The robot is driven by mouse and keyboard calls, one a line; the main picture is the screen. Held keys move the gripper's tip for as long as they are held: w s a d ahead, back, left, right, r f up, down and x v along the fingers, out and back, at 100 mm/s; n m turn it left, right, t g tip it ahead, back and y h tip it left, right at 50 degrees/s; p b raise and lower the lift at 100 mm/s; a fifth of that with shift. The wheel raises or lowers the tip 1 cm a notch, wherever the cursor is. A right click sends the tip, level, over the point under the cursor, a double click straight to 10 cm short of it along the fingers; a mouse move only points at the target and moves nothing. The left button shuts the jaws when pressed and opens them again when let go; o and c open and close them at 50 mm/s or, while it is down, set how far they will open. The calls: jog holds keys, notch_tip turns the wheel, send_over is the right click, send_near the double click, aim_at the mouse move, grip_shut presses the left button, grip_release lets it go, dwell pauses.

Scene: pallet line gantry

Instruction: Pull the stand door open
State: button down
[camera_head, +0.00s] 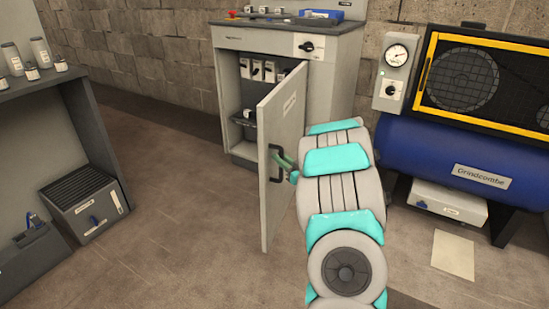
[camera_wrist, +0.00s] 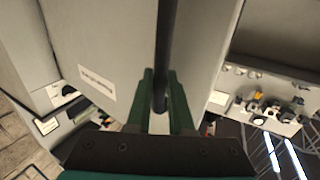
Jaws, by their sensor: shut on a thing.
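The stand door (camera_head: 283,155) is a grey panel that stands swung open from the grey stand (camera_head: 335,75), with its inside shelves showing. Its dark bar handle (camera_head: 276,163) is on the door's outer face near the free edge. My gripper (camera_head: 285,163) is at the handle, partly hidden by my arm. In the wrist view the green fingers of my gripper (camera_wrist: 160,105) are shut on the dark handle (camera_wrist: 166,50), one on each side. The door face (camera_wrist: 105,40) with a white label fills the upper left there.
A blue compressor tank (camera_head: 420,150) with a yellow-framed guard (camera_head: 424,80) stands at right, close to my arm. A shelf unit (camera_head: 85,110) and a grey box (camera_head: 85,203) stand at left. The floor (camera_head: 180,200) between them and the door is clear.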

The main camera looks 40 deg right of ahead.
jog(key=shift+s+d, duration=0.15)
jog(key=c, duration=0.8)
grip_release()
jog(key=s, duration=0.7)
jog(key=shift+s+b, duration=0.4)
jog(key=shift+b, duration=0.05)
